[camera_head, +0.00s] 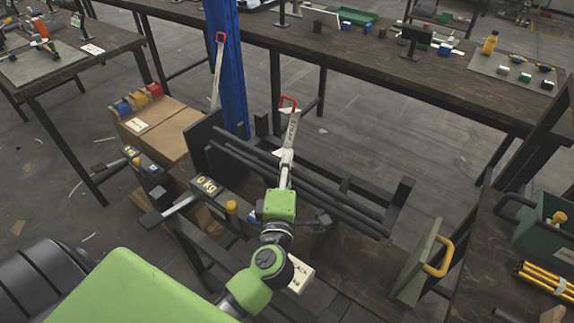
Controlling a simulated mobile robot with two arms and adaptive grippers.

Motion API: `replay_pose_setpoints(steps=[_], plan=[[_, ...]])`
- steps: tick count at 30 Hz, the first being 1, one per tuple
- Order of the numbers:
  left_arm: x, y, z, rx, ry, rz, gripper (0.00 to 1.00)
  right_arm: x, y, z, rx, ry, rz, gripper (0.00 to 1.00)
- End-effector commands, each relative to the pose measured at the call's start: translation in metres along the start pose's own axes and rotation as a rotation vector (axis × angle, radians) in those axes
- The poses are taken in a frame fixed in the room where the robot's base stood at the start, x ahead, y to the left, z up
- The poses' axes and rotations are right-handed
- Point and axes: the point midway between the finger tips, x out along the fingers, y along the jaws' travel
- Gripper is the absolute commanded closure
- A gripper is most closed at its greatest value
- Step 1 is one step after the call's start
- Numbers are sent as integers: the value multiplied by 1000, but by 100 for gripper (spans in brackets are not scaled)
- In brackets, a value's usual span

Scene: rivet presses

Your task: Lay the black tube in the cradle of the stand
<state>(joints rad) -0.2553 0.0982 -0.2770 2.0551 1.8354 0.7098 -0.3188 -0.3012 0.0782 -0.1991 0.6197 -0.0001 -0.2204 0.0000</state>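Long dark tubes or bars (340,207) run diagonally, nearly side by side, across a dark frame that looks like the stand (403,191). They lie between a dark upright plate (203,133) at the left end and a short post at the right end. I cannot tell which is the black tube or which part is the cradle. My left gripper (286,165) is over the middle of these bars, its slim fingers covering part of them. Whether it is open or shut on a bar cannot be told. My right gripper is not in view.
Two red-handled levers (218,68) (289,116) rise behind the bars, near a blue column (228,70). A green-grey panel with a yellow handle (436,262) stands right. Cardboard boxes (165,125) are left.

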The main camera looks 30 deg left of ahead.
Motion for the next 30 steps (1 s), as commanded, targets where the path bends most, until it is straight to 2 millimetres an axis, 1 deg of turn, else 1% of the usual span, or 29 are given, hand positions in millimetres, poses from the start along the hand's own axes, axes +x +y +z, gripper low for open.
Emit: replay_pose_setpoints(steps=[1,5,8,11,21,25,30], plan=[[-1,-8,0,2,0,-15,69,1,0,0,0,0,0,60],[-2,-10,0,2,0,-19,69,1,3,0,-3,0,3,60],[-8,-11,0,3,0,-21,69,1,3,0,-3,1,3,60],[-21,-12,0,2,-2,-24,69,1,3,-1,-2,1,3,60],[-89,-6,0,2,-2,-13,69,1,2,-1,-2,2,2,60],[-108,-4,0,1,0,-8,69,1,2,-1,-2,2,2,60],[-120,-1,0,0,0,-2,69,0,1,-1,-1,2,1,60]])
